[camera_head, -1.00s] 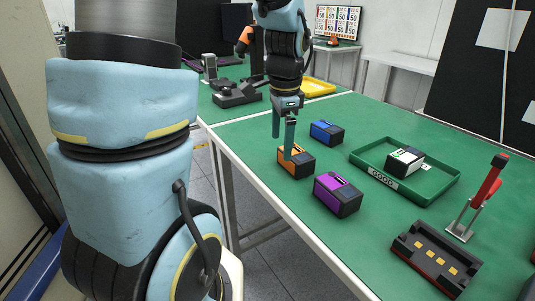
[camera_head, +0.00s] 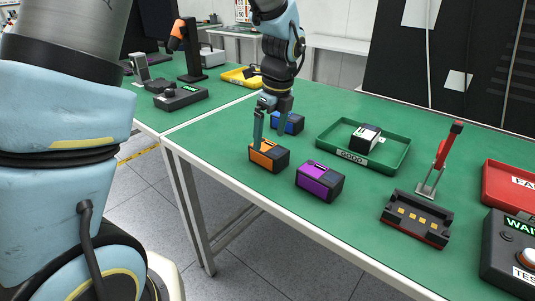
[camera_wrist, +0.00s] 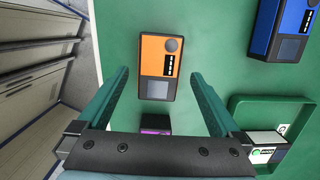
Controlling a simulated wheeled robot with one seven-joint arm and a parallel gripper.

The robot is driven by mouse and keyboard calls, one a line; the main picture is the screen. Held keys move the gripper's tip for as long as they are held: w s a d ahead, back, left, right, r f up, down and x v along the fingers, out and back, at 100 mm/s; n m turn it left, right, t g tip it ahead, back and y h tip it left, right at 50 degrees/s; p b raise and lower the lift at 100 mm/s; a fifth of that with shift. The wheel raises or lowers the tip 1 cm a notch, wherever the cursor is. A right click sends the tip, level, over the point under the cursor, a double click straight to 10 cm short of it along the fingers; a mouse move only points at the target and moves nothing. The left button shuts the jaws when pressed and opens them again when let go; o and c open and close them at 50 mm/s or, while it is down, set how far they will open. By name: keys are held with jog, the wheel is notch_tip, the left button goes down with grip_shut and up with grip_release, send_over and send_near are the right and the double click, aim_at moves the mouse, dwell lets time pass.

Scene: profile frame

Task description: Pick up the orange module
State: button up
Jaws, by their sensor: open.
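The orange module (camera_head: 267,157) is a small box with an orange top and dark sides, lying on the green table near its left edge. My gripper (camera_head: 271,128) is above it, fingers pointing down, open and empty. In the wrist view the orange module (camera_wrist: 161,69) shows face up, with a dark screen and a round knob. It lies ahead of the open fingers and roughly centred between them. My gripper (camera_wrist: 158,88) shows there with one finger on each side. How high the fingertips are above the module is hard to tell.
A purple module (camera_head: 320,181) lies close to the right, and a blue module (camera_head: 288,122) just behind. A green tray (camera_head: 392,163) holds a white and black module (camera_head: 365,138). A black fixture (camera_head: 416,219) with a red-handled clamp (camera_head: 441,160) and a red tray (camera_head: 510,187) are further right.

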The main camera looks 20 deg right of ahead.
aim_at(269, 147)
notch_tip(269, 147, down, 5)
jog(key=shift+w+a+f+p, duration=0.1)
jog(key=shift+w+p, duration=0.05)
jog(key=shift+p, duration=0.65)
jog(key=shift+c, duration=0.2)
jog(key=c, duration=1.5)
jog(key=shift+o, duration=0.2)
notch_tip(269, 147, up, 10)
jog(key=shift+r+b, duration=0.1)
jog(key=shift+b, duration=0.85)
